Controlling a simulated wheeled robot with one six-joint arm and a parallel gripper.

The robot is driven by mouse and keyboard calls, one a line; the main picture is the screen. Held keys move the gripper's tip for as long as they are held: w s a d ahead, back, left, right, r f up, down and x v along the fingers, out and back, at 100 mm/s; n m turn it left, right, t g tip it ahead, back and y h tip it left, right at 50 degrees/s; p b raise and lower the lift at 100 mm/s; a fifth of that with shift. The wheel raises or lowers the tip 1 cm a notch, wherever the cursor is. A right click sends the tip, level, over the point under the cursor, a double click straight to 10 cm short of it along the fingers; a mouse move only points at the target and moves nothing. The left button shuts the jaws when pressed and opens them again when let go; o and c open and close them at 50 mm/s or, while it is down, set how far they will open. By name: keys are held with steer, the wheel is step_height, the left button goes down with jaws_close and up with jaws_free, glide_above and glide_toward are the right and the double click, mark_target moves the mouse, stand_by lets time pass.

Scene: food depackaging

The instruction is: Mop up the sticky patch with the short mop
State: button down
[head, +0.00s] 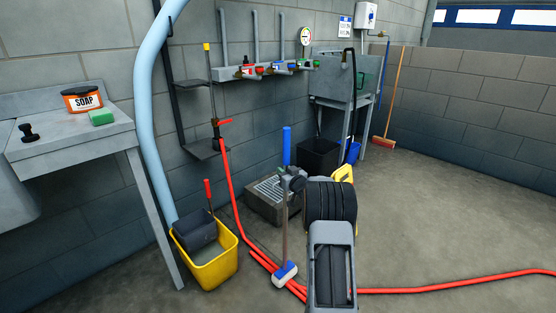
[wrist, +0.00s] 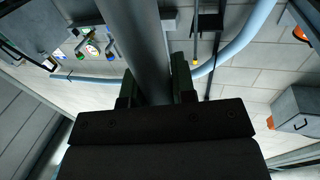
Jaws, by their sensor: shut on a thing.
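The short mop has a blue grip (head: 287,146), a grey shaft (head: 284,232) and a blue-and-white head (head: 285,274). My gripper (head: 292,181) is shut on the shaft below the blue grip and holds the mop nearly upright. In the wrist view the shaft (wrist: 140,40) runs between the two dark fingers of my gripper (wrist: 156,92). The mop head is low, at or near the floor, and overlaps the red hose in the picture. I cannot tell whether it touches the hose. I cannot make out the sticky patch in either view.
A yellow mop bucket (head: 220,273) stands left of the mop. A red hose (head: 440,288) crosses the floor. A grey slotted box (head: 262,205), a black bin (head: 318,158) and a yellow object (head: 343,173) stand behind. The floor to the right (head: 460,220) is clear.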

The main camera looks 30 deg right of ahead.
step_height(320, 180, up, 8)
steer(key=a+p, duration=0.2)
steer(key=p, duration=0.3)
steer(key=shift+s+a, duration=0.3)
steer(key=shift+a, duration=0.1)
steer(key=shift+r, duration=0.1)
stand_by(0.8)
